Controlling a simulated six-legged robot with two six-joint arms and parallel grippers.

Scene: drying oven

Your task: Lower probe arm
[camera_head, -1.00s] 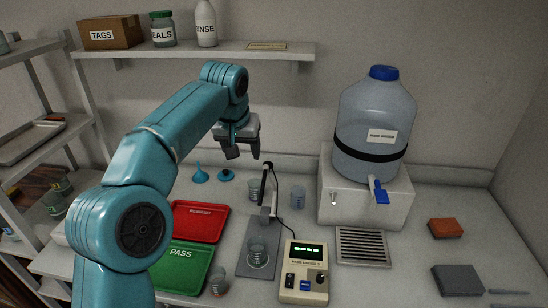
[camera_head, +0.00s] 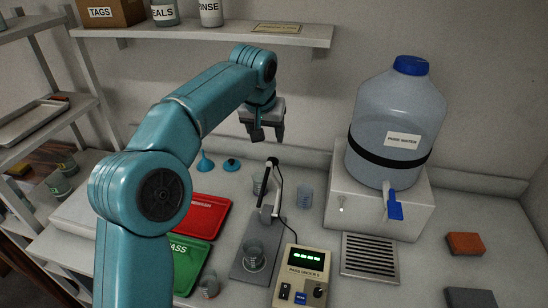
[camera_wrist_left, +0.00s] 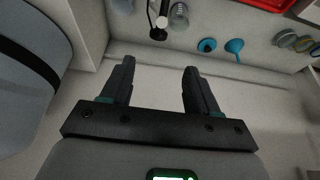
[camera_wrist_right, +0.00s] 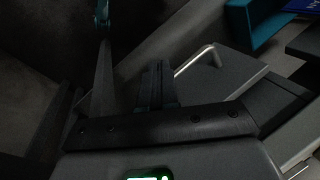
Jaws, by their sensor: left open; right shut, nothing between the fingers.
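The probe arm (camera_head: 271,188) is a dark, raised arm on a grey stand plate (camera_head: 243,272) in the head view, with a cable on its right. A glass beaker (camera_head: 255,258) stands on the plate in front of it. A small meter with a green display (camera_head: 304,257) is to the right of the plate. My left gripper (camera_head: 268,136) is open and empty, above and behind the probe arm's top and apart from it. In the left wrist view its fingers (camera_wrist_left: 158,68) are spread, with the probe arm (camera_wrist_left: 160,20) beyond them. My right gripper (camera_wrist_right: 158,66) is shut and empty.
A large water jug (camera_head: 397,110) on a white box stands to the right, with a drain grate (camera_head: 370,257) in front. Red (camera_head: 208,216) and green (camera_head: 182,262) trays lie left of the stand. A shelf (camera_head: 200,33) runs along the wall above.

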